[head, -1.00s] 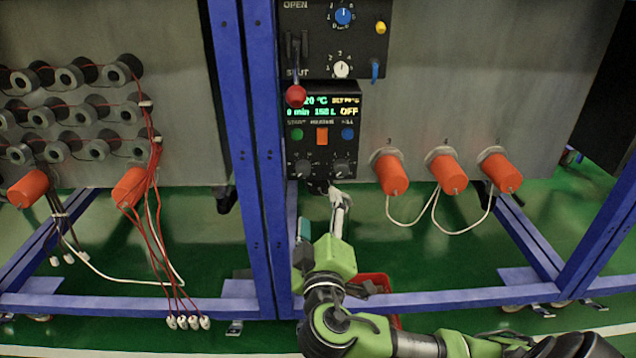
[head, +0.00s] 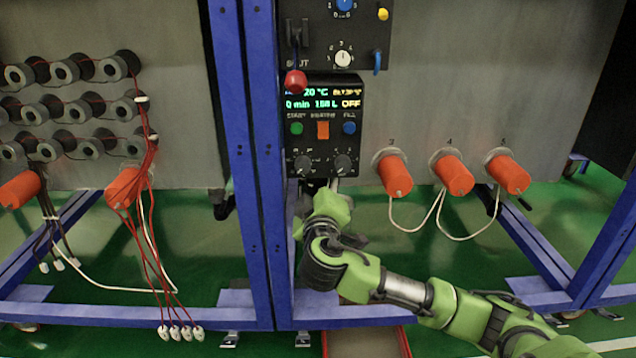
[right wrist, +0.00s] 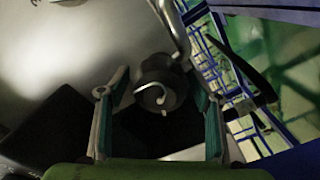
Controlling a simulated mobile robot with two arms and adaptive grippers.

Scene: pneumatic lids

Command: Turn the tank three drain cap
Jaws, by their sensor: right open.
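In the right wrist view a dark round fitting with a pale hooked piece on its face (right wrist: 160,92) lies between the fingers of my right gripper (right wrist: 157,105). It looks like a drain cap, but I cannot read a tank number on it. The fingers are open, one on each side, with no clear contact. In the head view my right arm reaches up below the black control box (head: 322,135). Its wrist hides the fingers and the fitting there. My left gripper is not in view.
Orange plugs (head: 394,178) with white cords hang from the tank right of the box. Blue frame posts (head: 262,180) stand close left of my right wrist. A red-handled lever (head: 296,82) sits above the box. A red container (head: 385,343) is on the green floor below.

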